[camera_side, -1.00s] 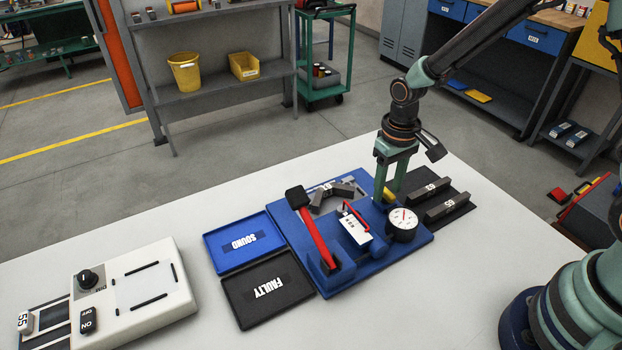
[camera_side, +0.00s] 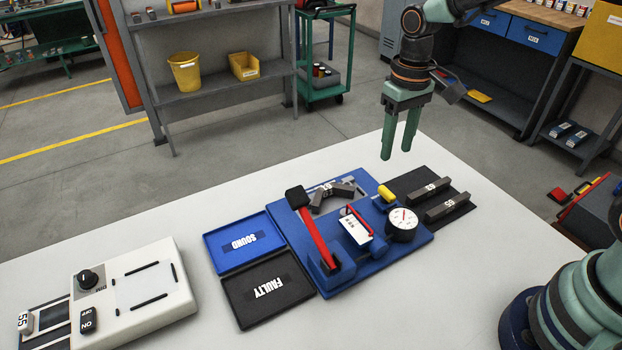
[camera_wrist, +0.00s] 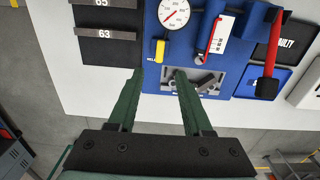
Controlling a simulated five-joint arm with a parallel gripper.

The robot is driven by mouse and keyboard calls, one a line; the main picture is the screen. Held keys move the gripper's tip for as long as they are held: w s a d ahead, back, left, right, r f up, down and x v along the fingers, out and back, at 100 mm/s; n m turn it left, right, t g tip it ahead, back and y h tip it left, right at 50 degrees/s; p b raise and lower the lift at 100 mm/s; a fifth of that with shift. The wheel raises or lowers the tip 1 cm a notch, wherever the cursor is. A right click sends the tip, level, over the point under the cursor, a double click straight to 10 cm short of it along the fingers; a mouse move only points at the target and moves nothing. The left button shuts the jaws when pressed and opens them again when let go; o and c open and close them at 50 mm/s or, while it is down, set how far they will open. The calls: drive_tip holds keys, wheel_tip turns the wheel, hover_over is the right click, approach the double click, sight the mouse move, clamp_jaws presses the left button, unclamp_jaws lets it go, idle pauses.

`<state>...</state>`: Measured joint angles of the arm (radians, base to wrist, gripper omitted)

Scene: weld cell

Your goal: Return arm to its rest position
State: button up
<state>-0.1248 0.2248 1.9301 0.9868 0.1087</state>
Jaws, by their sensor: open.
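My gripper (camera_side: 400,158) is raised above the far side of the white table, its two green fingers pointing down, apart, with nothing between them. In the wrist view my gripper (camera_wrist: 158,72) is also open and empty. The yellow handle also shows in the wrist view (camera_wrist: 160,50). My gripper touches none of them.
A black mat with two dark bars (camera_side: 447,206) lies right of the board. A blue SOUND tray (camera_side: 222,262) and a black FAULTY tray (camera_side: 240,314) lie left of it. A white control unit (camera_side: 150,310) stands at the left. The table's near middle is clear.

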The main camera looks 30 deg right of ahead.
drive_tip(key=shift+r, duration=0.65)
drive_tip(key=s+d+r+t, duration=0.4)
drive_tip(key=s+r+t, duration=0.1)
drive_tip(key=s+r, duration=0.3)
drive_tip(key=shift+s+d+r+t, duration=0.3)
drive_tip(key=shift+s+d+r, duration=0.1)
drive_tip(key=shift+s, duration=0.5)
idle(0.6)
